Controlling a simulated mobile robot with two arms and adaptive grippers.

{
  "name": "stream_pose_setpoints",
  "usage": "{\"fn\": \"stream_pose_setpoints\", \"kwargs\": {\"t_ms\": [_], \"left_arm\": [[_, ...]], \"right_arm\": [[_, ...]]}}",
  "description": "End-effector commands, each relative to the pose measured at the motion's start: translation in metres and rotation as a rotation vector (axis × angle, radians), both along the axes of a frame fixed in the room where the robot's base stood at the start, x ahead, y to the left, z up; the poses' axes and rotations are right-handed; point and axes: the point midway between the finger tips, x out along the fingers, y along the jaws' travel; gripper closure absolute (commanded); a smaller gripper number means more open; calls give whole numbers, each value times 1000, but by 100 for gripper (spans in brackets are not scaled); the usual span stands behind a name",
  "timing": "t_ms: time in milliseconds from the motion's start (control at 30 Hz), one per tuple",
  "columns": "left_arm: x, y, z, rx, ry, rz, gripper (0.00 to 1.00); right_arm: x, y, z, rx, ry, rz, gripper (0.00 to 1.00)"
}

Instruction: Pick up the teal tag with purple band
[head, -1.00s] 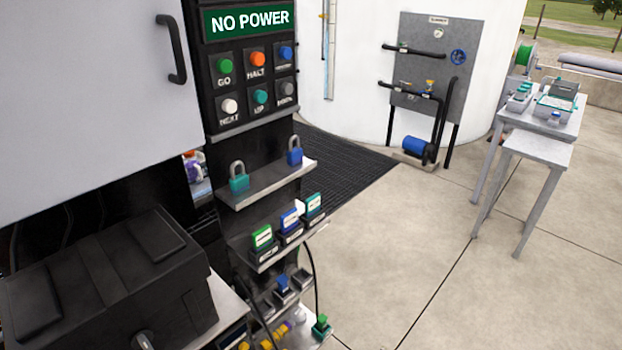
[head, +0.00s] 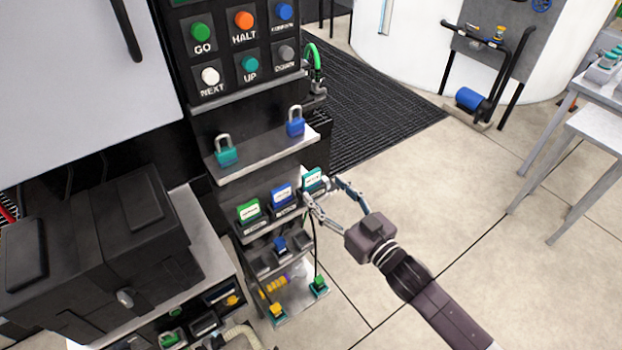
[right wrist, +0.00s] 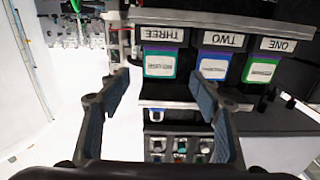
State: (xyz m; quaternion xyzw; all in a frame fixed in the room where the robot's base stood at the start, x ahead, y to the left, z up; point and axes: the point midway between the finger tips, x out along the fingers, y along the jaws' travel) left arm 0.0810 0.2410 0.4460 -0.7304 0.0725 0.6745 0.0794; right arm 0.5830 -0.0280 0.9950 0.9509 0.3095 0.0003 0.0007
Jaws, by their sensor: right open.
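The teal tag (head: 313,179) with a white label stands at the right end of a row of tags on the narrow shelf. In the right wrist view the teal tag (right wrist: 160,65) has a bluish-purple band and sits at the slot marked THREE. My right gripper (head: 322,191) is open at that tag. In the right wrist view the open fingers (right wrist: 159,76) lie on either side of the tag, with nothing held. Whether they touch it I cannot tell. My left gripper is not in view.
A blue tag (head: 283,194) stands close beside the teal one, and a green tag (head: 249,210) is further left. A shelf above holds a teal padlock (head: 226,154) and a blue padlock (head: 295,125). A dark cable hangs by the shelf. Open floor lies to the right.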

Motion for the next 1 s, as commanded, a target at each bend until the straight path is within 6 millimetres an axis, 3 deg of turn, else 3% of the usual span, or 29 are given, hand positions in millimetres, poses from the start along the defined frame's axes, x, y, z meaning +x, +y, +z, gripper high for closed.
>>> {"fn": "stream_pose_setpoints", "kwargs": {"t_ms": [133,300,633,1000], "left_arm": [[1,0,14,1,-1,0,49],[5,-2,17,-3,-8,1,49],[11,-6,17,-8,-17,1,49],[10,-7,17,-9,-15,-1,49]], "right_arm": [[16,14,4,1,1,-1,42],[30,25,2,1,-1,-1,42],[33,27,0,-1,1,0,42],[33,27,0,-1,1,-1,83]]}}
